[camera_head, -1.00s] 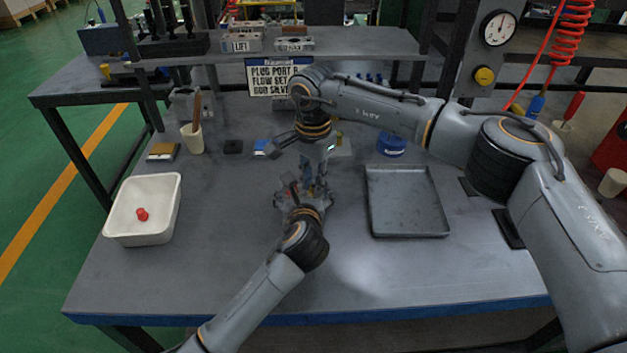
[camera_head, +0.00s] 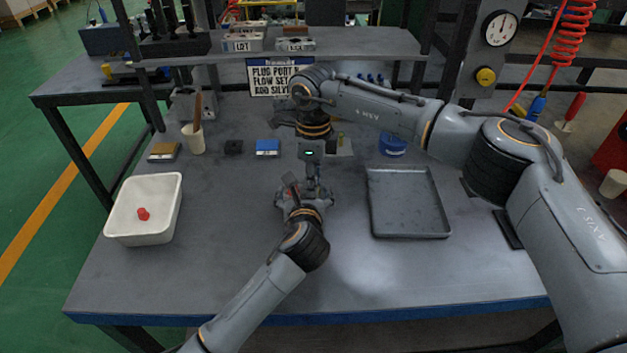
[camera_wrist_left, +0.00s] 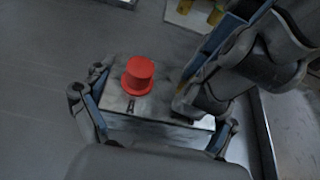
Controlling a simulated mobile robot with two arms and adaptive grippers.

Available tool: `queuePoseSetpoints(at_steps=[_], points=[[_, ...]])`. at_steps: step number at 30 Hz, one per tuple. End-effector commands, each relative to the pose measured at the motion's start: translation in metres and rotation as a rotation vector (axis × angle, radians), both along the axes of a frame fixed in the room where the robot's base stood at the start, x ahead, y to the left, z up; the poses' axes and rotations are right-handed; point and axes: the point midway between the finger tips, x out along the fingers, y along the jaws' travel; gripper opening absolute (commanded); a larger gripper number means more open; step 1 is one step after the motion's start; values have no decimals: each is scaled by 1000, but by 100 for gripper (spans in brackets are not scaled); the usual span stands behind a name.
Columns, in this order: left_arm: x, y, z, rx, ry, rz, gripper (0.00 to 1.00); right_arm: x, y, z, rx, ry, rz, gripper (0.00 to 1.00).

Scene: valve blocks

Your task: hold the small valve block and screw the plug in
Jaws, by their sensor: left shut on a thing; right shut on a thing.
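In the left wrist view the small silver valve block (camera_wrist_left: 163,106) sits between the fingers of my left gripper (camera_wrist_left: 155,122). A red flanged cap (camera_wrist_left: 138,76) stands upright on one side of its top. My right gripper (camera_wrist_left: 198,106) comes down on the other side of the top, its fingertips close together there. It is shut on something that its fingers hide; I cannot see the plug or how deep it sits. In the head view my left gripper (camera_head: 303,198) is low over the middle of the table, with my right gripper (camera_head: 316,186) directly above it.
A white bin (camera_head: 114,220) with a red cap (camera_head: 143,214) stands at the left. An empty grey tray (camera_head: 376,214) lies to the right of the grippers. A blue box (camera_head: 267,148), a cup (camera_head: 193,140) and a sign (camera_head: 268,78) are behind. The front table area is clear.

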Motion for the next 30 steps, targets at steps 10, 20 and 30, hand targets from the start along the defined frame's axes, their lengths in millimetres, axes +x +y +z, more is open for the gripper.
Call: queuePoseSetpoints(at_steps=[10, 20, 30], points=[[-1, 1, -3, 1, 6, 3, 29, 0, -1, -1, -1, 1, -92, 0], [0, 1, -3, 1, 6, 3, 29, 0, 0, -1, -1, 1, -90, 46], [-1, 1, -3, 1, 6, 3, 29, 1, 0, 18, 1, -4, -89, 46]])
